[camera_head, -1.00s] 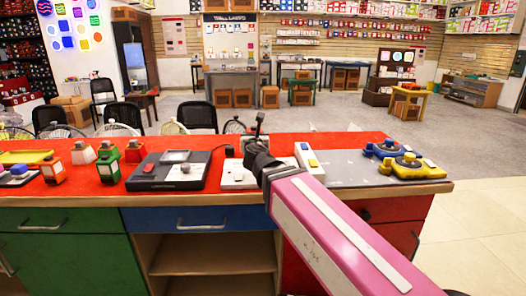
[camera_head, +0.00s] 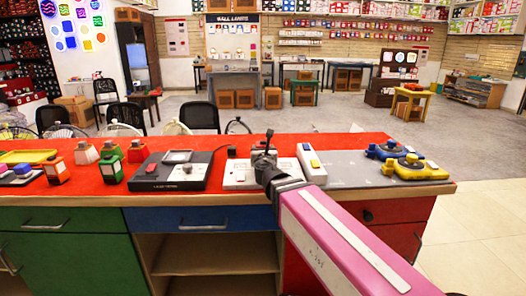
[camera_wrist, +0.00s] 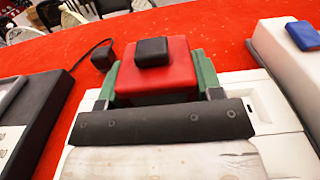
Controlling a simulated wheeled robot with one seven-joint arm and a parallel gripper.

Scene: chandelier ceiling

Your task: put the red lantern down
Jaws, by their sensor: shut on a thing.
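The red lantern (camera_wrist: 152,76) shows in the wrist view as a red block with a black cap (camera_wrist: 152,51), with green pieces along both sides. My gripper (camera_wrist: 160,95) is shut on it, and its dark bar crosses the view just below the block. The lantern's underside is hidden. In the head view my gripper (camera_head: 264,155) is low over the white panel device (camera_head: 236,176) on the red-topped counter (camera_head: 330,147). The lantern is hard to make out there. I cannot tell whether it touches the device.
A black console (camera_head: 172,171) and several small lanterns (camera_head: 110,163) stand left. Blue and yellow round devices (camera_head: 414,168) sit right. A small black block with a cable (camera_wrist: 103,57) lies behind left.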

